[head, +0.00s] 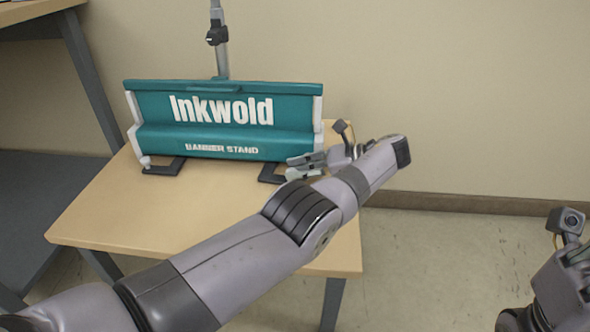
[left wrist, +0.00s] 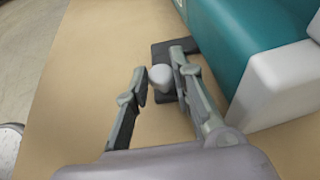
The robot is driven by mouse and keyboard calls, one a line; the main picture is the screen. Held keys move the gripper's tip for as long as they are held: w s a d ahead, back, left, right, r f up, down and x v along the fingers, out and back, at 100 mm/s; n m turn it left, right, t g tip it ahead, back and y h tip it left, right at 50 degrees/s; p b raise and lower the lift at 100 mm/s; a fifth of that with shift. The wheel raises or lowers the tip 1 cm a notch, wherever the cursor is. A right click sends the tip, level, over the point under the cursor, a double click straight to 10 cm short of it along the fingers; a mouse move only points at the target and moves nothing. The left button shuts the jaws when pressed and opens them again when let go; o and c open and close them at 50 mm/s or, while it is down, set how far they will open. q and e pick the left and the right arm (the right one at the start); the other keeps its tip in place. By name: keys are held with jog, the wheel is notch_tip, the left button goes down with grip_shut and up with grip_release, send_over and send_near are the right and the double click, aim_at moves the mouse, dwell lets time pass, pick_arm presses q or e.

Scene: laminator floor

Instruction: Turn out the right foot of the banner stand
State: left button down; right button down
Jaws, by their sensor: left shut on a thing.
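The teal banner stand (head: 225,105), marked "Inkwold", sits on a small wooden table with pale end caps. Its right foot (head: 270,174) is a dark bar at the lower right of the base, partly hidden by my left gripper (head: 305,165). In the left wrist view, a pale rounded knob (left wrist: 160,75) stands on the dark foot (left wrist: 166,48) between the fingers of my left gripper (left wrist: 160,72), which is shut on it. The left foot (head: 163,168) shows dark at the lower left of the base. My right gripper (head: 572,285) is cut off at the right edge.
The table (head: 130,215) is bare in front of the stand. A grey pole (head: 221,60) with a dark clamp rises behind the stand. A dark-legged bench (head: 88,80) stands at the left. The wall is close behind; open floor lies at the right.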

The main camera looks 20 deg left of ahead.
pick_arm(q)
jog(key=c, duration=1.4)
grip_release()
jog(key=shift+c, duration=0.2)
jog(key=shift+a, duration=0.1)
